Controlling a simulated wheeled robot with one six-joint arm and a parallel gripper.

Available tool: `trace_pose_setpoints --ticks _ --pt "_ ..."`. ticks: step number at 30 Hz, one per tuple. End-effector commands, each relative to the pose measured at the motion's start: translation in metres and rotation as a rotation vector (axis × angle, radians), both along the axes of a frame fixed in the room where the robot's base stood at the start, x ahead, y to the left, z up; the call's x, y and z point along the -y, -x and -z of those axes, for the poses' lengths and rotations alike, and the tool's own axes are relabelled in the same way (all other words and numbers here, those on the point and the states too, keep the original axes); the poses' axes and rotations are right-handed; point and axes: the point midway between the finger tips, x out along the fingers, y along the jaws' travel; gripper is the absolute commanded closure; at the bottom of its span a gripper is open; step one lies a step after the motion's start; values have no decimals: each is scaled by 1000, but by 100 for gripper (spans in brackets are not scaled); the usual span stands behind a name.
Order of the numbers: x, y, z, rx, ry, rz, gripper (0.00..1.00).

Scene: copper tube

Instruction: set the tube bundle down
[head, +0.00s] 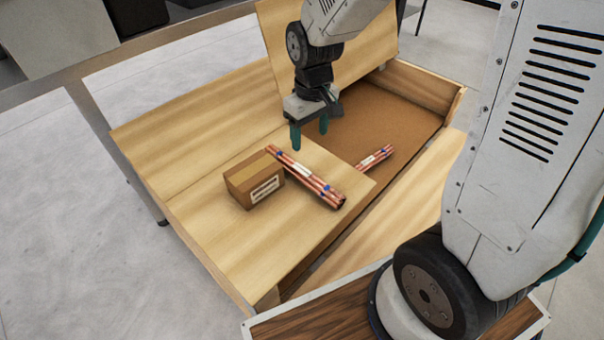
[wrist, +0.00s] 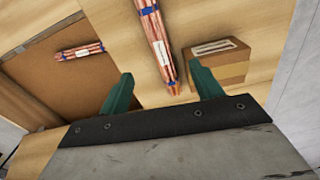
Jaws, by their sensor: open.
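A copper tube bundle (head: 306,177) with blue bands and a white label lies on the wooden board beside a cardboard box. It also shows in the wrist view (wrist: 155,38), running away from between my fingers. A second copper tube bundle (head: 375,157) lies lower, in the brown-floored recess past the board's edge; the wrist view shows it at the left (wrist: 80,51). My gripper (head: 310,133) is open and empty, above the far end of the nearer bundle. Its green fingers (wrist: 158,95) appear apart from both bundles.
The cardboard box (head: 254,180) stands on the board close to the nearer bundle; the wrist view shows it by my right finger (wrist: 220,62). A raised wooden panel (head: 275,40) stands behind my gripper. The brown recess floor (head: 385,115) is mostly bare.

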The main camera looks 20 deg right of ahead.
Motion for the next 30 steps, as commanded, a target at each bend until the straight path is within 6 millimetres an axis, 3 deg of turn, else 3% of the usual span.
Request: trace_pose_setpoints --ticks 1,3,6,30 --pt "-3 -9 22 -16 1 -19 35" --pt "-5 -20 45 -22 2 -44 35" --pt "-8 -30 68 -26 2 -67 35" --pt "-6 -33 161 -30 2 -86 35"
